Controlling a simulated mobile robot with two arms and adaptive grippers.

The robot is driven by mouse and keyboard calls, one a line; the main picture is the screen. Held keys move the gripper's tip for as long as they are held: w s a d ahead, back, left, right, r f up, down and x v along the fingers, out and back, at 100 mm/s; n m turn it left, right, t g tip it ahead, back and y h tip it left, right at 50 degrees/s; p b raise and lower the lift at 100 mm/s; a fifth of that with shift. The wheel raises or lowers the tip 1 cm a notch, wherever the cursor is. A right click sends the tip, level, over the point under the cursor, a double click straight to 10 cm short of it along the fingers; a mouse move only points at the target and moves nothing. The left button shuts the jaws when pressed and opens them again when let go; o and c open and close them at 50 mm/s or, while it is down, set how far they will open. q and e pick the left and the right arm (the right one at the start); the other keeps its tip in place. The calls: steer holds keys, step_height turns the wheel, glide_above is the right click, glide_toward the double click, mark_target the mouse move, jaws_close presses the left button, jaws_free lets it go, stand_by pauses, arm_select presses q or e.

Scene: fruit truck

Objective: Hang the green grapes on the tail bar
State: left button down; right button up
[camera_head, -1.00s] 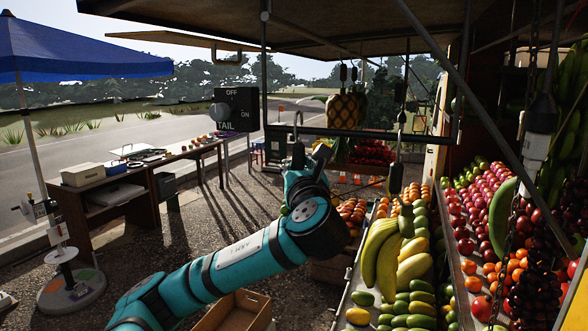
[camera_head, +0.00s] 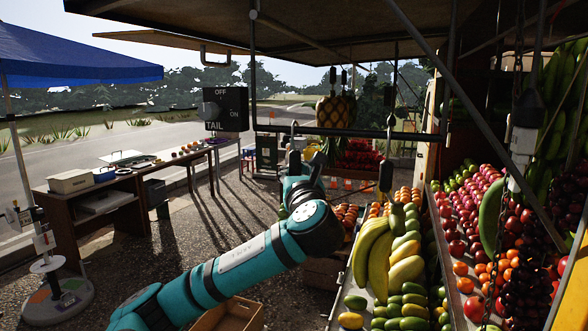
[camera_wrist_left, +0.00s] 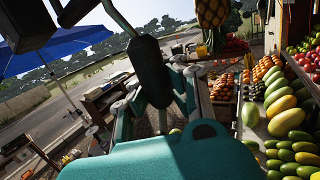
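The tail bar (camera_head: 350,132) is a dark horizontal rail under the truck's roof edge. My left gripper (camera_head: 296,163) is just below its left part. In the left wrist view, the left gripper (camera_wrist_left: 160,98) is closed around a black hanger body (camera_wrist_left: 153,70). A thin metal hook (camera_head: 294,128) rises above the gripper at the bar's height; I cannot tell whether it rests on the bar. Little of the green grapes shows: a small green patch (camera_head: 283,213) beside my arm may be them, mostly hidden. My right gripper is not in view.
Bananas (camera_head: 372,255) hang from a black hanger to the right. A pineapple (camera_head: 336,115) hangs behind the bar. A black switch box marked TAIL (camera_head: 225,110) is at the left. Fruit crates fill the right; a brown table (camera_head: 120,185) stands left.

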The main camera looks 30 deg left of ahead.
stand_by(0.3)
arm_select(q)
steer(key=c, duration=1.3)
jaws_free()
steer(key=shift+s, duration=0.1)
steer(key=shift+c, duration=0.2)
steer(key=shift+f, duration=0.15)
